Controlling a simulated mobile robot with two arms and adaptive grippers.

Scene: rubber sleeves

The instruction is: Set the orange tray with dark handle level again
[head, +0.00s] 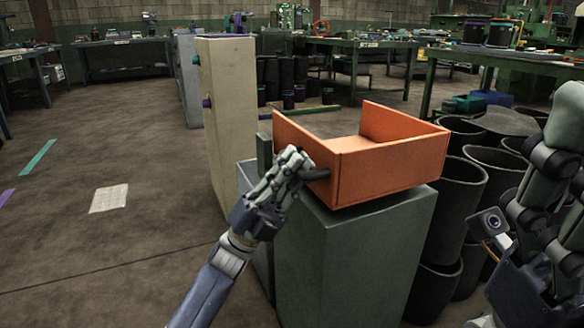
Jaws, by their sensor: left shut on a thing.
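The orange tray (392,168) rests on top of a grey-green box-shaped stand (352,255) in the middle of the head view. The tray looks tilted, with a dark gap under part of its right side. Its dark handle (316,175) is on the left wall. My left gripper (300,172) is closed around this handle, and its fingers hide part of it. My right arm shows at the right edge, with a gripper (490,232) pointing left, apart from the tray; its fingers cannot be made out clearly.
A tall beige cabinet (228,110) stands just behind and left of the stand. Several black cylindrical bins (478,190) crowd the right side close to the tray. Green workbenches (375,50) line the back. The floor at left is open, with a pale sheet (109,198).

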